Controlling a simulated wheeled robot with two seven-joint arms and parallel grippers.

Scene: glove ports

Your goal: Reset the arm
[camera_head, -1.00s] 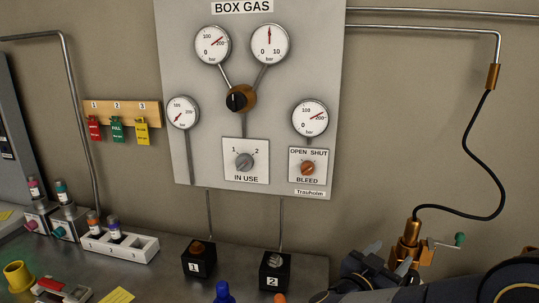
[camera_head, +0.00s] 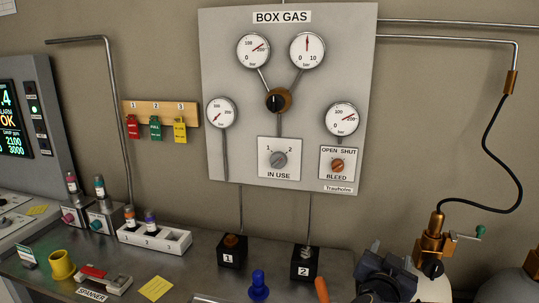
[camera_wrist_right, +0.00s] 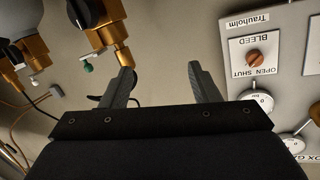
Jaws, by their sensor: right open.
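My right gripper (camera_head: 391,254) is at the lower right of the head view, in front of the bench's right part and left of the brass cylinder valve (camera_head: 433,243). In the right wrist view the right gripper (camera_wrist_right: 160,74) has its two grey fingers apart with nothing between them. Behind them are bare wall and the edge of the gas panel (camera_wrist_right: 228,22). In that view the brass valve (camera_wrist_right: 113,38) is beyond the left finger. My left gripper is in neither view.
The BOX GAS panel (camera_head: 219,165) with gauges and knobs is on the wall. Black blocks 1 (camera_head: 232,255) and 2 (camera_head: 306,265), a blue-topped item (camera_head: 259,286) and an orange item (camera_head: 321,289) stand left of my right gripper. A black hose (camera_head: 488,130) runs to the valve.

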